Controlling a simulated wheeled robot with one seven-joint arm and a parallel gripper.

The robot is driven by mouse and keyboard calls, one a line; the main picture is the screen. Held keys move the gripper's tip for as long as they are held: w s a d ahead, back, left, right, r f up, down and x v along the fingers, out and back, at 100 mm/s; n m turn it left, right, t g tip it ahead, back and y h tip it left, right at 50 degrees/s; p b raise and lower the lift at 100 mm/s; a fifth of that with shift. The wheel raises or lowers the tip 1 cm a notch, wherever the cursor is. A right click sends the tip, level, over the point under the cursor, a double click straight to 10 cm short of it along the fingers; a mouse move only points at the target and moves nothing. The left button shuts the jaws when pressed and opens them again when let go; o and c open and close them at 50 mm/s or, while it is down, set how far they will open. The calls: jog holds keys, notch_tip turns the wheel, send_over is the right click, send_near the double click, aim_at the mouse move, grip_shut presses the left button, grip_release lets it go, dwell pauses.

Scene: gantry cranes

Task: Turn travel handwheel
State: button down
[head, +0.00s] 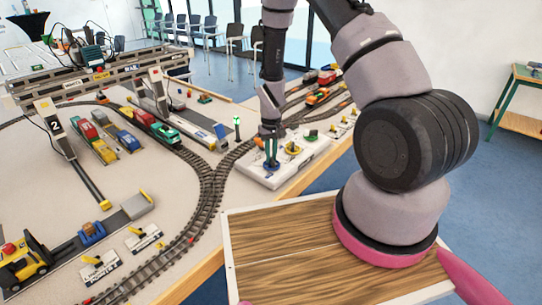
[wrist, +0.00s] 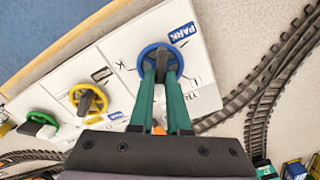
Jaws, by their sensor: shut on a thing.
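My gripper (wrist: 161,72) points down at a blue handwheel (wrist: 147,52) with a PARK label beside it. Its green fingers are shut on the dark grip bar in the middle of the wheel. In the head view my gripper (head: 271,163) is low over the near end of the white control panel (head: 262,178), and it mostly hides the blue wheel. A yellow handwheel (wrist: 75,94) and a green handwheel (wrist: 42,117) sit farther along the panel. No label that I can read says which wheel is for travel.
Curved rail track (head: 214,185) runs close to the panel's left side. The table edge is close on the panel's right.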

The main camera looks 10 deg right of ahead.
jog(key=shift+m, duration=0.3)
dwell(0.4)
jog(key=c, duration=0.9)
grip_release()
jog(key=shift+r, duration=0.1)
notch_tip(320, 180, up, 11)
jog(key=shift+f, duration=0.15)
